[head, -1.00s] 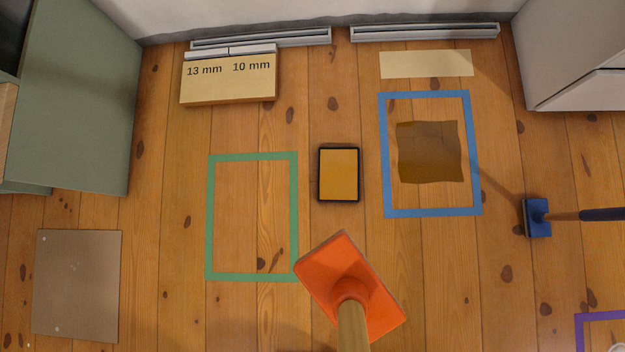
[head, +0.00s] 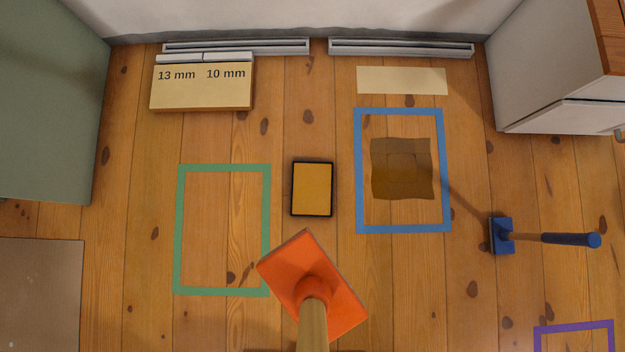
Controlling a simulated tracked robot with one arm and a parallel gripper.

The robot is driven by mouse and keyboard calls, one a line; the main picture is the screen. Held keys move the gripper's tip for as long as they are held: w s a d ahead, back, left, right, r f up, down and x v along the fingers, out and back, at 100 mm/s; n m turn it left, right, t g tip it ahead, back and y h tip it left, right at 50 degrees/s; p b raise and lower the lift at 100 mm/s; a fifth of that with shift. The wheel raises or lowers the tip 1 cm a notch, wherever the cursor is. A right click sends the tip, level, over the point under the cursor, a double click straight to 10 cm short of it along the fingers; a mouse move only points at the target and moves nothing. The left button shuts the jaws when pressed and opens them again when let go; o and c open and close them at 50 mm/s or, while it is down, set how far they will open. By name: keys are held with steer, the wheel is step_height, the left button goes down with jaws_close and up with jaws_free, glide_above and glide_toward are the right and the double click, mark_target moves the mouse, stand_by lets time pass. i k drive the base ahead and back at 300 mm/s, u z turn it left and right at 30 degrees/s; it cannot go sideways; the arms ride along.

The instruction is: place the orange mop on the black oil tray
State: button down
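The orange mop (head: 338,303) shows at the bottom middle, with a flat orange rectangular head turned at an angle. Its wooden handle runs down out of the picture. I cannot tell whether the head touches the floor. The black oil tray (head: 312,215) is a small rectangle with a thin black rim and an amber inside. It lies on the floor just beyond the mop head, with a strip of bare floor between them. My gripper is outside the picture, so its hold on the handle is not visible.
A green tape frame (head: 181,230) lies left of the tray. A blue tape frame (head: 448,170) around a brown sheet (head: 402,168) lies right. A blue-headed tool (head: 502,236) lies farther right. A labelled board (head: 200,93) is by the wall; cabinets stand at both sides.

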mark_target(312, 189)
steer(key=i, duration=0.85)
